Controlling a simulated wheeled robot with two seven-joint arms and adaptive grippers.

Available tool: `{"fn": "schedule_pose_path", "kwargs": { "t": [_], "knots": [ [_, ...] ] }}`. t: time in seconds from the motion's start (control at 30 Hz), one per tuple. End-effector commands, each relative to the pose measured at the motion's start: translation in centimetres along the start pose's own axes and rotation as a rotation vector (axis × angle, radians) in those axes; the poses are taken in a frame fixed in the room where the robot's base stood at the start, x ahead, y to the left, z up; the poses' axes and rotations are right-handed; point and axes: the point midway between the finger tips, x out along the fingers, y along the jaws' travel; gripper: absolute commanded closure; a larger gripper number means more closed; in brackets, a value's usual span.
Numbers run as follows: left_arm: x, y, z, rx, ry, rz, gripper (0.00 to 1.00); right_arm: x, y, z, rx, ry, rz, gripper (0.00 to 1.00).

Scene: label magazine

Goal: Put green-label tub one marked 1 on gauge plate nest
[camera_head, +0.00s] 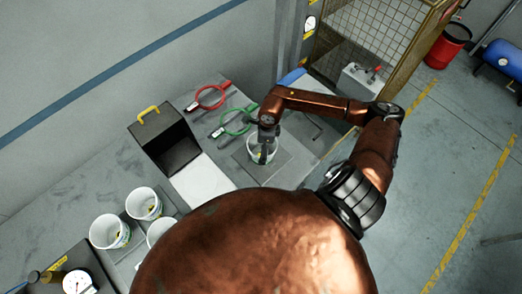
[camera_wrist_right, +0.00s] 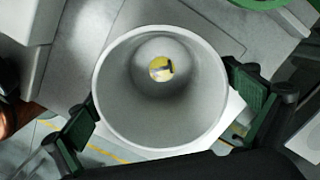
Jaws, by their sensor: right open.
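A white tub (camera_head: 254,152) stands on or just over a flat grey plate (camera_head: 270,172) on the bench in the head view; I cannot tell whether it touches. The right wrist view looks down into this open tub (camera_wrist_right: 115,95), with a yellow disc bearing a dark mark like a 1 at its bottom (camera_wrist_right: 161,68). No green label shows on it. My right gripper (camera_head: 264,148) is at the tub, also in the right wrist view (camera_wrist_right: 160,108), open, with one green-padded finger on each side of the tub. My left gripper is out of view.
Several white tubs (camera_head: 109,231) stand at the lower left. A black bin (camera_head: 170,148) with a yellow handle and a white sheet (camera_head: 203,180) lie left of the plate. A green ring tool (camera_head: 237,121) and a red one (camera_head: 211,97) lie behind. A dial gauge (camera_head: 77,282) is lower left.

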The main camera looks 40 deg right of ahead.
Motion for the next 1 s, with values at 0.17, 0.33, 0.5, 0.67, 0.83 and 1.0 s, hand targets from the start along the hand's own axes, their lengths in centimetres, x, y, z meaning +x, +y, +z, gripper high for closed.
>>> {"fn": "schedule_pose_path", "kwargs": {
  "t": [0.17,0.33,0.5,0.67,0.83,1.0],
  "knots": [
    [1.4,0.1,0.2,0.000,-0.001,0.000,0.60,-3.8,-0.2,-0.1,-0.002,0.000,-0.006,0.00],
    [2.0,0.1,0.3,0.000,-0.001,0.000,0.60,-6.7,-0.1,0.0,-0.001,0.000,-0.004,0.00],
    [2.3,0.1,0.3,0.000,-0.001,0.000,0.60,-8.2,0.0,0.0,0.000,0.001,-0.001,0.00],
    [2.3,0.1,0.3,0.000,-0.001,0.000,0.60,-8.6,0.0,0.0,0.001,0.000,0.000,0.00],
    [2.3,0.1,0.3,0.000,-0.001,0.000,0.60,-8.6,0.0,0.0,0.001,0.000,0.000,0.00],
    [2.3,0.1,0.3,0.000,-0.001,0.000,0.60,-8.6,0.0,0.0,0.001,0.000,0.000,0.00]
  ]
}}
